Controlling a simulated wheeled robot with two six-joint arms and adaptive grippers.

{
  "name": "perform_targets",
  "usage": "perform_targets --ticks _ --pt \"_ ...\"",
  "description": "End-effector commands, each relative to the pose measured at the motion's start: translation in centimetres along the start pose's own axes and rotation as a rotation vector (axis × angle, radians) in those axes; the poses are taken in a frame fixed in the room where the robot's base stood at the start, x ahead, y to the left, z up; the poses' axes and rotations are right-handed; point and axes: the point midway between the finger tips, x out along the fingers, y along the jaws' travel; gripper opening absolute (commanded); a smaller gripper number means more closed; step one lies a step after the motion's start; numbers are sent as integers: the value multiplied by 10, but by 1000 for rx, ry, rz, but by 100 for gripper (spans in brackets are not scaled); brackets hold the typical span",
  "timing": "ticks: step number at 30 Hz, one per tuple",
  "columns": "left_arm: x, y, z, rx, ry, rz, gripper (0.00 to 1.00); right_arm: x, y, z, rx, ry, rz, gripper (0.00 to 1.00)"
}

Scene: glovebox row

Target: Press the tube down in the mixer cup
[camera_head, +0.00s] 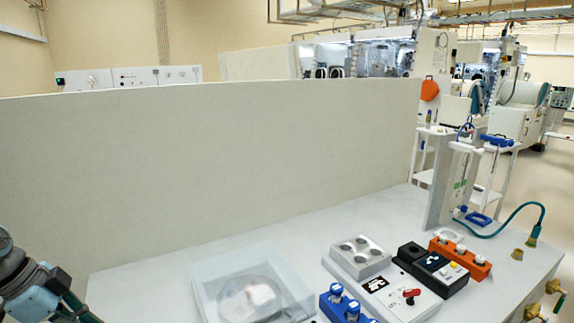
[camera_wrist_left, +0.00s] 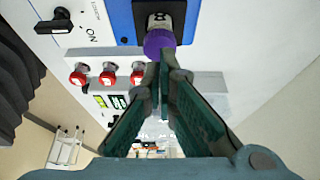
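The mixer's white top with a blue panel (camera_wrist_left: 122,18) is at the top of the left wrist view. A tube with a purple cap (camera_wrist_left: 158,42) and a pale label stands in the dark mixer cup (camera_wrist_left: 181,18). The cup's inside is mostly hidden by the tube. My left gripper (camera_wrist_left: 166,72) has its fingertips together right by the purple cap, with nothing seen between them. I cannot tell whether they touch the cap. In the head view only part of my left arm shows at the lower left. My right gripper is in neither view.
Red-capped tubes (camera_wrist_left: 108,76) stand in a pale rack (camera_wrist_left: 205,82) close by my left fingers. A black switch (camera_wrist_left: 55,22) is on the mixer. In the head view, a clear tray (camera_head: 205,300), blue rack (camera_head: 340,308) and orange rack (camera_head: 470,262) are on the table.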

Motion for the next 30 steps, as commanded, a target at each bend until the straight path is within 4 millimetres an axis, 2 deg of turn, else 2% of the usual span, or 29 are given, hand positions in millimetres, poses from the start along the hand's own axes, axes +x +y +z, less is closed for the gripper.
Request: perform_targets --ticks 30 --pt "9 0 4 0 0 0 0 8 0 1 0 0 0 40"
